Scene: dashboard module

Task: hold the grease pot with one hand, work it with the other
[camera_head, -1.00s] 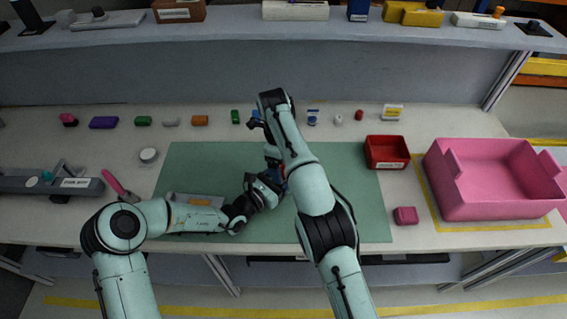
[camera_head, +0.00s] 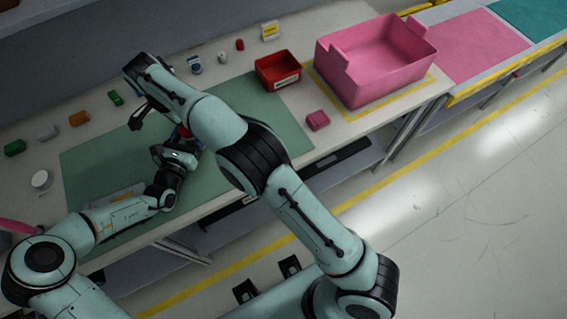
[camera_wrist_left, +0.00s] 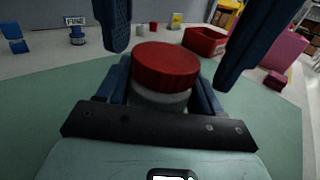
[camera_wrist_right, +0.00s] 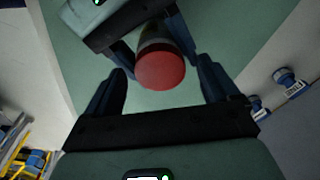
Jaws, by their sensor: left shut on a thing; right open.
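The grease pot (camera_wrist_left: 165,75) has a red round lid and a grey body. My left gripper (camera_wrist_left: 160,92) is shut around its body and holds it lid outward. In the right wrist view the pot's red lid (camera_wrist_right: 160,70) faces the camera. My right gripper (camera_wrist_right: 163,75) is open, its fingers apart to both sides of the lid, with no clear contact. In the head view my left gripper (camera_head: 180,150) is over the green mat, and the pot is mostly hidden behind my right arm.
The green mat (camera_head: 100,150) lies on the bench. A red bin (camera_head: 278,70), a pink tote (camera_head: 375,60) and a pink block (camera_head: 317,120) are to the right. A blue-and-white pot (camera_head: 195,65) and several small coloured blocks stand along the back. A white round item (camera_head: 41,180) is at left.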

